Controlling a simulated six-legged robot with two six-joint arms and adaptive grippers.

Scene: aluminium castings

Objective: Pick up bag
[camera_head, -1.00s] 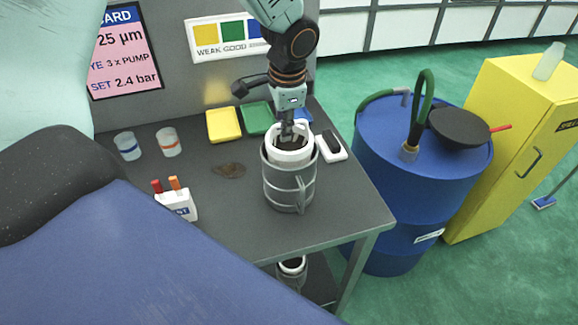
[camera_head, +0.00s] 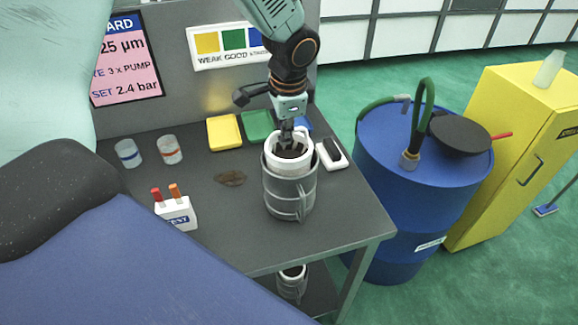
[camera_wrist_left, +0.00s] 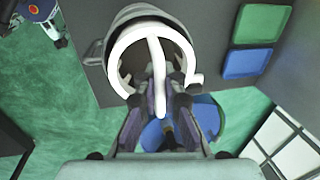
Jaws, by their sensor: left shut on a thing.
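The bag (camera_head: 277,165) has a white rim ring and a dark inside. It sits in the top of a grey metal housing (camera_head: 288,197) with a side handle, on the workbench. The wrist view shows the white ring (camera_wrist_left: 116,58) with a white bar across it. My left gripper (camera_head: 287,139) reaches down from above into the ring. In the wrist view its fingers (camera_wrist_left: 161,80) are shut on the bag's white bar, one on each side. The finger contact is partly hidden in the head view. My right gripper is not in view.
A black-and-white device (camera_head: 331,154) lies close right of the housing. Yellow (camera_head: 224,133) and green (camera_head: 257,127) trays lie behind it. Two jars and a white test box (camera_head: 176,214) stand at left, beside a brown stain (camera_head: 230,178). A blue drum (camera_head: 420,205) stands right of the bench.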

